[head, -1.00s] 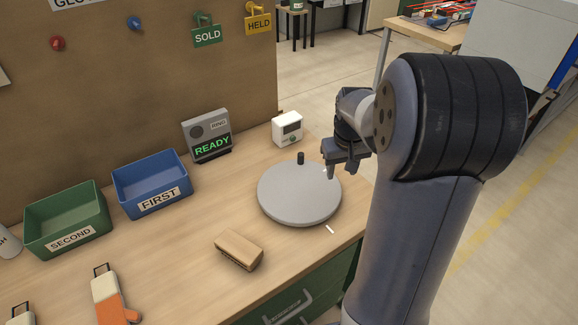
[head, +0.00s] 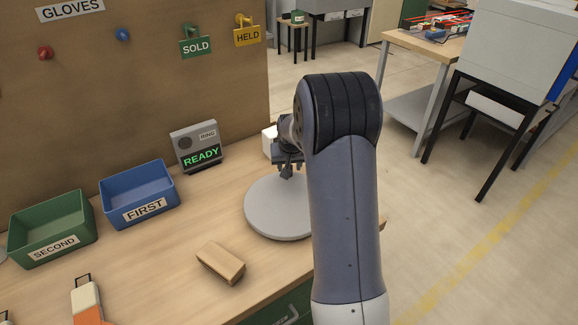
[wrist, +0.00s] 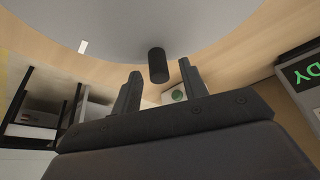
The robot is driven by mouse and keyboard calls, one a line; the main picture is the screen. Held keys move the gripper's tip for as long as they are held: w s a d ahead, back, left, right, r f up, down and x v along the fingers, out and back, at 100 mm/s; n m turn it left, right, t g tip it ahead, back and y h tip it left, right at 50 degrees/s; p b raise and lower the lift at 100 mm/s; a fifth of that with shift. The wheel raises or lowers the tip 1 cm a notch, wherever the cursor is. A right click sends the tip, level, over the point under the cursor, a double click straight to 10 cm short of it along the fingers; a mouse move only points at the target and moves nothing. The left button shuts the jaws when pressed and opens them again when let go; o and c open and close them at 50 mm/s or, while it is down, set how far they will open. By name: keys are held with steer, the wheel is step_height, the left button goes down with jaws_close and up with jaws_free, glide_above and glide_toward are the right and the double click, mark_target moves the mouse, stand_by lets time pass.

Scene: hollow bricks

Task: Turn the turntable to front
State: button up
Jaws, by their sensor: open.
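The turntable is a round light grey disc (head: 268,212) on the bench, partly covered by my arm in the head view. It also fills the top of the wrist view (wrist: 140,25). A short dark peg (wrist: 157,66) stands at its rim. My gripper (wrist: 160,82) is open, with one finger on each side of the peg's line in the wrist view. No contact with the peg shows. In the head view my gripper (head: 288,168) is at the disc's far edge, where the dark peg and fingers are hard to tell apart.
A white device (head: 268,141) stands just behind my gripper, mostly hidden. A display reading READY (head: 198,152) stands left of it. A cardboard-coloured block (head: 221,264) lies front left of the disc. Blue FIRST (head: 150,209) and green SECOND (head: 55,247) bins stand at left.

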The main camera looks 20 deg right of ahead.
steer(key=shift+x, duration=0.75)
jaws_close()
